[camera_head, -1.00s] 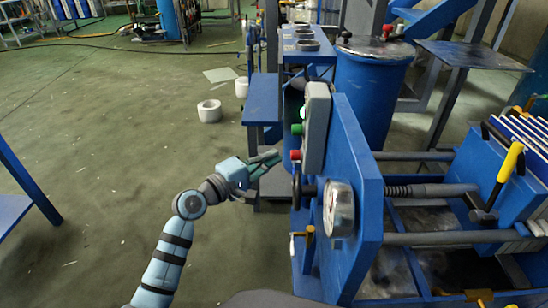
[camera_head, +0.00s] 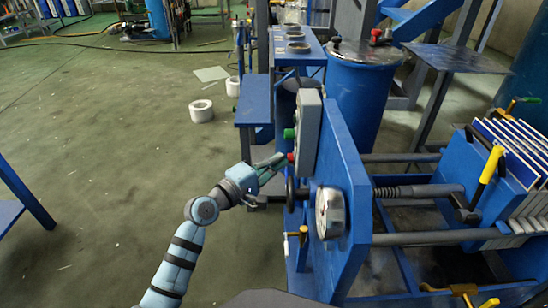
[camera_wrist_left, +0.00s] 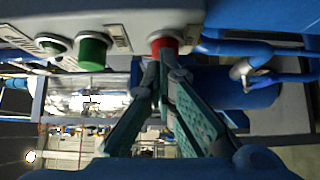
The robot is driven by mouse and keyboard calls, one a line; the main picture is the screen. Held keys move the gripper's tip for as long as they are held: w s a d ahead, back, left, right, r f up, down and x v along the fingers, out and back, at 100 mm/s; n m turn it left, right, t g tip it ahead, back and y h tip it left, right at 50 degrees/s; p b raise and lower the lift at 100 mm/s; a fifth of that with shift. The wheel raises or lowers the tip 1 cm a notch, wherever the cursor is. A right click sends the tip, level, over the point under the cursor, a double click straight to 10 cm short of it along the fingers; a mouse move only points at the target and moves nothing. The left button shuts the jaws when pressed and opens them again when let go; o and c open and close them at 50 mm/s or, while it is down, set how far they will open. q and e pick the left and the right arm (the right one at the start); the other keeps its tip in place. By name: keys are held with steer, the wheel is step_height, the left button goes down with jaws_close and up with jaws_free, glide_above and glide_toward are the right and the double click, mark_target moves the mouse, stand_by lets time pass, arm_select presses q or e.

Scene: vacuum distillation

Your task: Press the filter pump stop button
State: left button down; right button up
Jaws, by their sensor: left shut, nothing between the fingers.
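The grey control box (camera_head: 308,130) is fixed to the blue end plate of the press. On its face are a red button (camera_head: 291,157), likely the stop button, and a green button (camera_head: 289,133) above it. My left gripper (camera_head: 282,158) is shut and empty, with its fingertips right at the red button. In the left wrist view the red button (camera_wrist_left: 163,43) is just beyond the fingertips (camera_wrist_left: 158,68), with the green button (camera_wrist_left: 92,52) to its left. I cannot tell whether the tips touch the red button. My right gripper is not in view.
A blue bench (camera_head: 254,101) stands behind. White rolls (camera_head: 201,111) lie on the floor. The floor to the left is mostly clear.

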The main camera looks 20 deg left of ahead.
arm_select(q)
steer(key=shift+d+r, duration=0.1)
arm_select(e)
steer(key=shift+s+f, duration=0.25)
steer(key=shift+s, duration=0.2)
arm_select(q)
steer(key=v, duration=0.8)
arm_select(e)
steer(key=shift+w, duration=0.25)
